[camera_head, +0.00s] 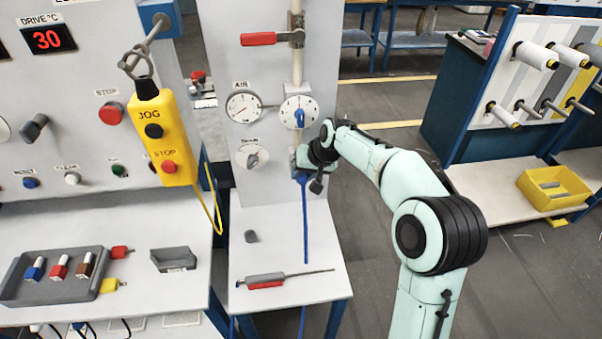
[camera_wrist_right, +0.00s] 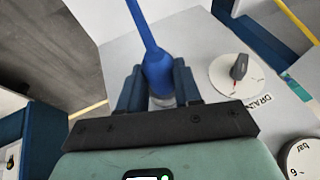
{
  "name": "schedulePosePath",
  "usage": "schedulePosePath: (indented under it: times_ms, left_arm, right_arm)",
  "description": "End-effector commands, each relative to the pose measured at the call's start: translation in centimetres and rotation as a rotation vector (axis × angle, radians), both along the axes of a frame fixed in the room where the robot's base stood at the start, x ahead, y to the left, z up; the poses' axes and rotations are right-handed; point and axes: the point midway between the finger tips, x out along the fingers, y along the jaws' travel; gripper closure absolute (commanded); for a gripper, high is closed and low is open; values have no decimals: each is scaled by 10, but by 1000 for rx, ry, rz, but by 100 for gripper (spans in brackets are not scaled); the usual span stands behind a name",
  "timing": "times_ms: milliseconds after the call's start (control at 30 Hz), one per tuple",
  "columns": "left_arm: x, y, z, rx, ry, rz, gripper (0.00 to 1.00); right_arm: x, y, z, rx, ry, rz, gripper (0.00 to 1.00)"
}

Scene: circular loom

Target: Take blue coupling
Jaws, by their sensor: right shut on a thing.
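The blue coupling (camera_head: 302,179) is at the lower part of the vertical pipe on the grey panel, with a blue hose (camera_head: 305,225) hanging from it. In the right wrist view the coupling (camera_wrist_right: 158,72) sits between the two dark fingers of my right gripper (camera_wrist_right: 158,88), which are shut on it. In the head view my right gripper (camera_head: 310,160) reaches in from the right and partly hides the coupling. I cannot tell whether the coupling is still joined to the pipe. My left gripper is not in view.
A gauge with a blue knob (camera_head: 299,113), an air gauge (camera_head: 243,107) and a drain knob (camera_head: 252,157) are close by on the panel. A red-handled tool (camera_head: 266,282) and a small grey cylinder (camera_head: 251,236) are on the shelf below. A yellow pendant (camera_head: 163,138) hangs at left.

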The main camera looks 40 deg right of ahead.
Motion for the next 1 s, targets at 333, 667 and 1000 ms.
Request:
schedulePosePath:
  times_ms: [333, 667, 1000]
  left_arm:
    - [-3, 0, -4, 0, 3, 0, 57]
    - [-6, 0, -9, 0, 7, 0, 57]
    - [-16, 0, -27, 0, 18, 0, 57]
  right_arm:
    - [-5, 3, 0, 1, 0, 2, 100]
    - [-11, 7, 0, 1, 0, 2, 100]
    - [-34, 19, 1, 1, -1, 2, 100]
